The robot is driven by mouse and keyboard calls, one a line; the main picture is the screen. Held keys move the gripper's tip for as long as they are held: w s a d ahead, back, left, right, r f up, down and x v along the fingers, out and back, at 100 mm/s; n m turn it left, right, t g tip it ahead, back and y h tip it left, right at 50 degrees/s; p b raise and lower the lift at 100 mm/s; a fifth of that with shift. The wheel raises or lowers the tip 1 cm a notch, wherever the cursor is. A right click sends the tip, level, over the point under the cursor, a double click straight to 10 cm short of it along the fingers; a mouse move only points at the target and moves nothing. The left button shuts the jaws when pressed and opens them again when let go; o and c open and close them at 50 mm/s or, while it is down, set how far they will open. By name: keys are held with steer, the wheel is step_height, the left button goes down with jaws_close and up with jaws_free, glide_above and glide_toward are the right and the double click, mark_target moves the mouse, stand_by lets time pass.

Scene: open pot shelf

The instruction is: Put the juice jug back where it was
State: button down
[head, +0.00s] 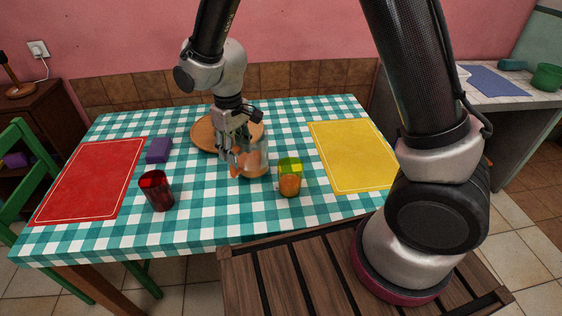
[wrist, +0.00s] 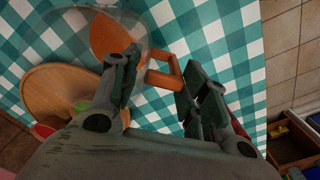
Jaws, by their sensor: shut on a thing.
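The juice jug (head: 256,162) is clear, with orange juice low inside and an orange handle. In the head view it is near the middle of the table, just right of and in front of the round wooden board (head: 203,138). My gripper (head: 234,150) is shut on the handle, which shows between the fingers in the wrist view (wrist: 168,74). The jug's clear body (wrist: 72,30) shows beyond the fingers there. The jug looks about upright; I cannot tell whether its base touches the cloth. My fingers partly hide its handle side.
A yellow-green glass (head: 290,172) with orange juice stands close to the jug's right. A dark red glass (head: 157,191) and purple block (head: 158,150) are to the left. A red mat (head: 92,180) and yellow mat (head: 355,155) lie on the checked cloth at either side.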

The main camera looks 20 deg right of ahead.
steer(key=s+a+r+n, duration=0.6)
steer(key=s+r, duration=0.1)
steer(key=r, duration=0.2)
step_height(320, 180, down, 10)
steer(key=d+n, duration=0.1)
steer(key=n, duration=0.2)
steer(key=shift+s, duration=0.25)
steer(key=shift+d+f, duration=0.1)
steer(key=shift+f, duration=0.1)
steer(key=c, duration=0.8)
jaws_free()
steer(key=shift+o, duration=0.2)
